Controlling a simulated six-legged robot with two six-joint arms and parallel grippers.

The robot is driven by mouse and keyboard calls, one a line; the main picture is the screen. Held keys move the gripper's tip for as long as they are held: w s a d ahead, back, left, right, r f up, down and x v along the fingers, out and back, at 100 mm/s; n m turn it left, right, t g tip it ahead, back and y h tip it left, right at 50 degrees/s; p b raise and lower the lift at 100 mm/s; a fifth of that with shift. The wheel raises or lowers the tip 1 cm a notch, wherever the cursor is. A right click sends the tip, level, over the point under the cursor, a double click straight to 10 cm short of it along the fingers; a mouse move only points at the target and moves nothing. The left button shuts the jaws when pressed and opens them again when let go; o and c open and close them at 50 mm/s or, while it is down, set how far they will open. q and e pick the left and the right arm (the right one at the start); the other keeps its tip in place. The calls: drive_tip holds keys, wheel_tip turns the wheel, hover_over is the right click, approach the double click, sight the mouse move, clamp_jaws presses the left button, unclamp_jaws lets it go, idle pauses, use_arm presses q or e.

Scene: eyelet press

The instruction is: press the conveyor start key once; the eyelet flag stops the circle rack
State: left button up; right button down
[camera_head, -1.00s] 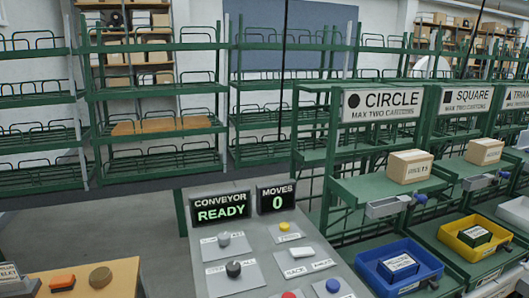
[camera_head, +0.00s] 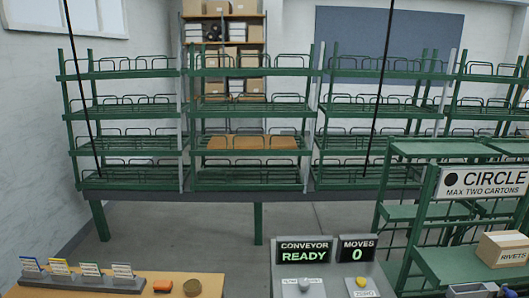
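The conveyor display (camera_head: 304,254) reads CONVEYOR READY, and the moves display (camera_head: 357,250) beside it reads 0. Below them, the console (camera_head: 325,282) shows a grey knob (camera_head: 304,285) and a yellow button (camera_head: 361,282); the rest of it is cut off by the lower edge. The circle rack (camera_head: 440,215) is at the right, with the sign (camera_head: 485,182) CIRCLE, MAX TWO CARTONS. A carton (camera_head: 503,249) marked RIVETS sits on its shelf. A holder (camera_head: 75,281) with several small flags stands at the lower left; their lettering is too small to read. Neither gripper is in view.
Floor (camera_head: 195,235) shows between.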

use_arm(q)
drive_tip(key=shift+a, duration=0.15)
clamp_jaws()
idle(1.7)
